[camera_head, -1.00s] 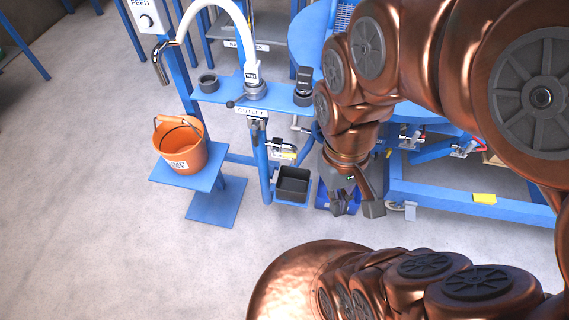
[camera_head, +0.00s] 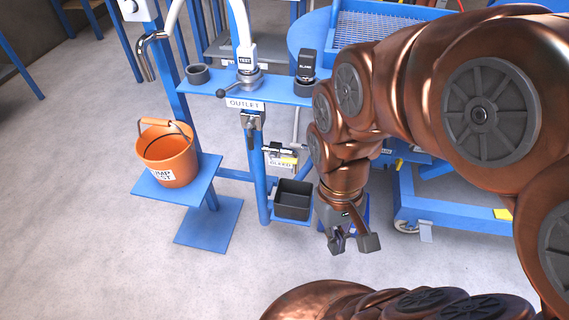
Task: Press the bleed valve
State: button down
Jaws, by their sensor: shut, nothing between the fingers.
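The bleed valve (camera_head: 280,152) is a small metal fitting with a light label reading BLEED, on the blue stand's post below the OUTLET plate (camera_head: 245,104). A black open box (camera_head: 293,199) sits on a blue bracket just below it. My gripper (camera_head: 353,243) points down, to the right of the box and lower in the picture than the valve, clear of both.
An orange bucket (camera_head: 167,155) stands on a blue platform (camera_head: 206,178) at the left. The blue shelf (camera_head: 222,87) above the valve carries a hose fitting marked TEST (camera_head: 246,58) and a black-topped piece (camera_head: 306,66). A blue frame (camera_head: 455,205) is at the right.

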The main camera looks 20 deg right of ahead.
aim_at(273, 155)
jog(key=k, duration=1.3)
jog(key=u, duration=0.5)
jog(key=i, duration=1.2)
jog(key=z, duration=0.15)
